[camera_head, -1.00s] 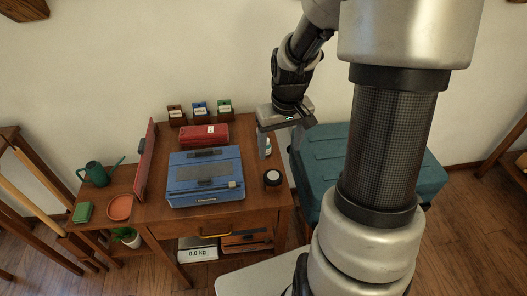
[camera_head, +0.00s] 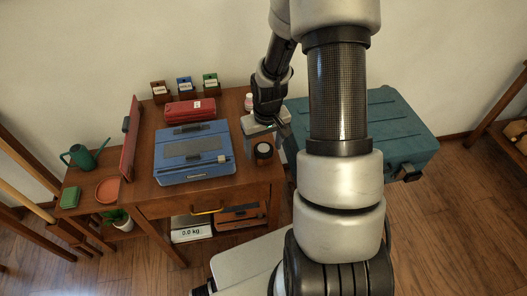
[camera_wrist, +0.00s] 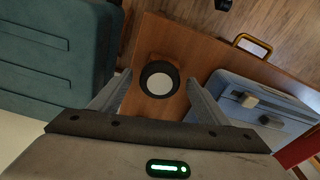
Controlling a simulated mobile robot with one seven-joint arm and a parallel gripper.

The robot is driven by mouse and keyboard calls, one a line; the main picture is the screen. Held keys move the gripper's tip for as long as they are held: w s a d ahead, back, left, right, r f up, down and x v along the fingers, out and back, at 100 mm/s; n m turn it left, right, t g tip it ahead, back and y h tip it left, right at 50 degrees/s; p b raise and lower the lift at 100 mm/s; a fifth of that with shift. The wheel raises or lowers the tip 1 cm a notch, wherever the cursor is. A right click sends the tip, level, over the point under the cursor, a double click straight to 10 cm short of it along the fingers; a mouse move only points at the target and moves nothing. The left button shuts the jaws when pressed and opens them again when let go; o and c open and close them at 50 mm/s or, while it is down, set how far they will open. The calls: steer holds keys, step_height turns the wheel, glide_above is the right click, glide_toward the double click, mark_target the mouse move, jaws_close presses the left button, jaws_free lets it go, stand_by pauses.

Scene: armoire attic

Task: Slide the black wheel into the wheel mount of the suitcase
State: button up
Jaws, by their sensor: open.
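The black wheel (camera_head: 263,150), with a pale hub, sits at the right front of the wooden desk. In the wrist view the wheel (camera_wrist: 149,93) appears between the two spread fingers of my gripper (camera_wrist: 157,82), with gaps on both sides. My gripper (camera_head: 266,128) is open and empty, just behind and above the wheel in the head view. The teal suitcase (camera_head: 395,125) stands right of the desk, partly hidden by my arm; it also fills the left of the wrist view (camera_wrist: 50,45). A small dark fitting (camera_head: 407,172) shows on its front; I cannot tell whether it is the wheel mount.
A blue case (camera_head: 190,170) lies left of the wheel, with a red case (camera_head: 190,110) behind it. A red upright panel (camera_head: 130,140) stands at the desk's left. The desk (camera_head: 245,180) has a yellow drawer handle (camera_head: 207,210).

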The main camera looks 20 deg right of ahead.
steer(key=shift+w+f, duration=0.1)
steer(key=shift+f, duration=0.45)
steer(key=c, duration=1.1)
steer(key=shift+r, duration=0.1)
